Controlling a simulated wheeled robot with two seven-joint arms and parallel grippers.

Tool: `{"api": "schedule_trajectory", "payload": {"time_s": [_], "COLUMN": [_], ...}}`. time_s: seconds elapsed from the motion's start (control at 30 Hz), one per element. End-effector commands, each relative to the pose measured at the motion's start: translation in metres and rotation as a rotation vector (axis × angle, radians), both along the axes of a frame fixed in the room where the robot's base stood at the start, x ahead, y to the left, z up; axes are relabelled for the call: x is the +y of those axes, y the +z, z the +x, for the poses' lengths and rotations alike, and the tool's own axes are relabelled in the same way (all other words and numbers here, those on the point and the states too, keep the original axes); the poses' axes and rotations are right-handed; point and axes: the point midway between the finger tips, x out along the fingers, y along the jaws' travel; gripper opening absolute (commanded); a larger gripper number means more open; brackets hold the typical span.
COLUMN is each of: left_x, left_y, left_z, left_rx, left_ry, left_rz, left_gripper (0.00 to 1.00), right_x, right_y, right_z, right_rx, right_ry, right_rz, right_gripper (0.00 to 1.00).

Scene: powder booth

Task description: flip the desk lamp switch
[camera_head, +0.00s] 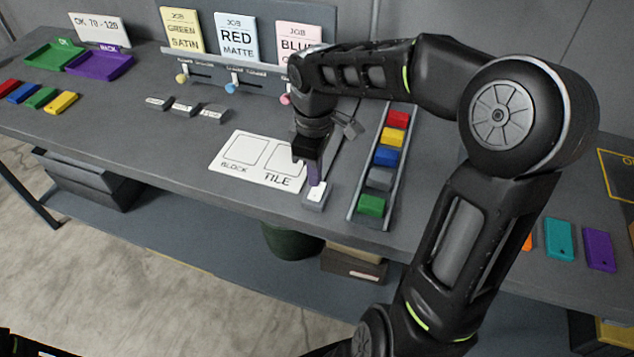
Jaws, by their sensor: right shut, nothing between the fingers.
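The desk lamp has a small grey base (309,205) near the front of the bench. A white switch (316,192) sits on top of that base. A thin stem (338,152) rises from the base toward a small grey lamp head (352,130), partly hidden behind my arm. My right gripper (315,178) points down just above the switch, its fingers shut and empty. I cannot tell whether the fingertips touch the switch or which way it is set.
A white card marked BLOCK and TILE (236,170) lies left of the lamp. A rack with several coloured blocks (357,214) stands close on the right. Job cards (237,40) and sliders (233,86) are behind. The bench front (150,150) is clear at left.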

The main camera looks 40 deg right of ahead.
Motion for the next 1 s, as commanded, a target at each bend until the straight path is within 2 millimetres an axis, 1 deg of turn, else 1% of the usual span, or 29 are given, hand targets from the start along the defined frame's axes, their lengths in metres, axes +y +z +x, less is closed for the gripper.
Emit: {"api": "schedule_trajectory", "payload": {"time_s": [0.03, 0.2, 0.3, 1.0], "left_x": [0.0, 0.0, 0.0, 0.001], "left_y": [0.008, 0.019, 0.023, 0.022], "left_z": [0.0, 0.0, 0.0, -0.001], "left_rx": [0.0, 0.0, 0.0, 0.004], "left_ry": [0.0, 0.0, 0.0, 0.001], "left_rz": [0.0, 0.0, 0.0, 0.002], "left_gripper": [0.36, 0.36, 0.36, 0.36], "right_x": [0.0, 0.0, 0.0, 0.0], "right_y": [0.009, 0.023, 0.028, 0.028], "right_z": [0.0, 0.0, 0.001, 0.0], "right_rx": [0.0, -0.001, -0.001, -0.001], "right_ry": [0.0, 0.0, 0.0, 0.0], "right_rz": [0.0, 0.0, 0.0, 0.001], "right_gripper": [0.0, 0.0, 0.0, 0.0]}}
